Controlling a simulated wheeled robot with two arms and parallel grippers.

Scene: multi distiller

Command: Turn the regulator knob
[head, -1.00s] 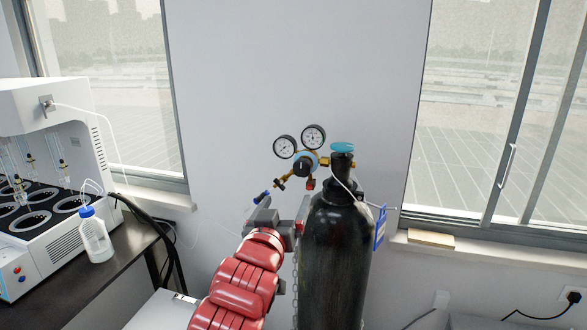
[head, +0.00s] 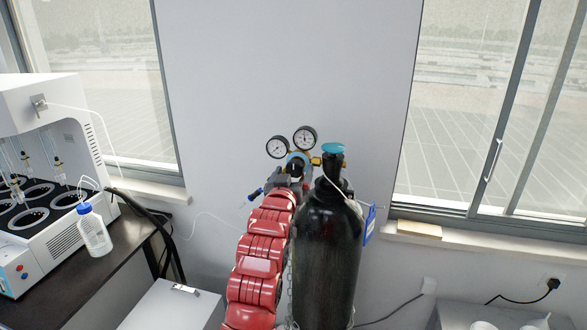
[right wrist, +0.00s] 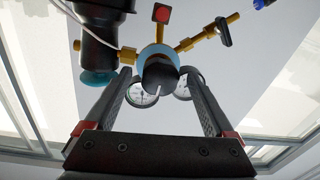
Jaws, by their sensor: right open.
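The regulator (head: 299,158) is blue and brass, with two round gauges, on the black gas cylinder (head: 325,245). Its black regulator knob (right wrist: 160,77) has a white mark and shows between the fingers in the right wrist view. In the head view my right gripper (head: 287,178) is just in front of the regulator and partly hides the knob. It is open, with one finger on each side of the knob. I cannot tell whether the fingers touch it. My left gripper is not in view.
The cylinder's blue-green top valve (head: 333,148) is right of the regulator. A small hose outlet with a blue end (head: 255,194) sticks out to the left. A white lab machine (head: 45,150) and a bottle (head: 93,230) stand on the dark bench at left.

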